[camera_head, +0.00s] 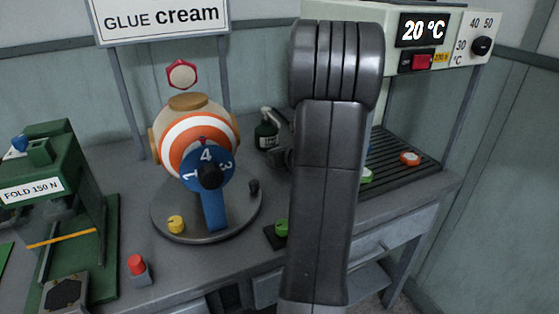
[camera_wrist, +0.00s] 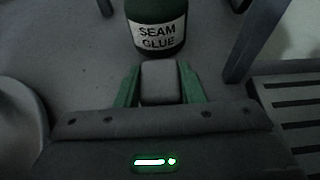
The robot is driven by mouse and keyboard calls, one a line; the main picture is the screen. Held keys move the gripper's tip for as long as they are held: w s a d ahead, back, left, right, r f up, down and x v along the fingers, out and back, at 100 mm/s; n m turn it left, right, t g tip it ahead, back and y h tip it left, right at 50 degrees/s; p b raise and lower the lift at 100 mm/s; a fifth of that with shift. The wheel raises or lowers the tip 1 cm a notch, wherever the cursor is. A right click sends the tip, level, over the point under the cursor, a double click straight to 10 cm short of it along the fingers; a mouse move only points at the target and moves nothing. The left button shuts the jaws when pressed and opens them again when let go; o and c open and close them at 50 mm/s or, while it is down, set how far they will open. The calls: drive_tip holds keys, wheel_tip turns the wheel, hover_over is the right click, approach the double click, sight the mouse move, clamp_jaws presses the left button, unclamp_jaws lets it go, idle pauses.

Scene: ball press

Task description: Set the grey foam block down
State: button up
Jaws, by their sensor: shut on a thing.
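In the wrist view my gripper (camera_wrist: 160,72) has its two green fingers closed on the sides of the grey foam block (camera_wrist: 160,88). The block lies between the fingers, just in front of the dark palm. The grey bench top (camera_wrist: 75,50) shows beneath and around them; I cannot tell whether the block touches it. In the head view my arm covers most of the gripper, and the block is hidden.
A dark green seam glue bottle (camera_wrist: 157,36) stands just beyond the fingertips; it also shows in the head view (camera_head: 266,133). A round turntable with a striped ball (camera_head: 198,128) is left. A slatted rack (camera_head: 405,170) is right. A green fold press (camera_head: 45,160) stands far left.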

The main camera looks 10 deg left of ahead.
drive_tip(key=shift+f, duration=0.15)
drive_tip(key=shift+f, duration=0.2)
drive_tip(key=o, duration=1)
drive_tip(key=shift+r, duration=0.1)
drive_tip(key=shift+r, duration=0.2)
drive_tip(key=shift+s+d+r, duration=0.2)
drive_tip(key=shift+s, duration=0.05)
drive_tip(key=p+v, duration=0.2)
drive_tip(key=v, duration=0.9)
drive_tip(key=shift+s+d, duration=0.1)
drive_tip(key=shift+s, duration=0.05)
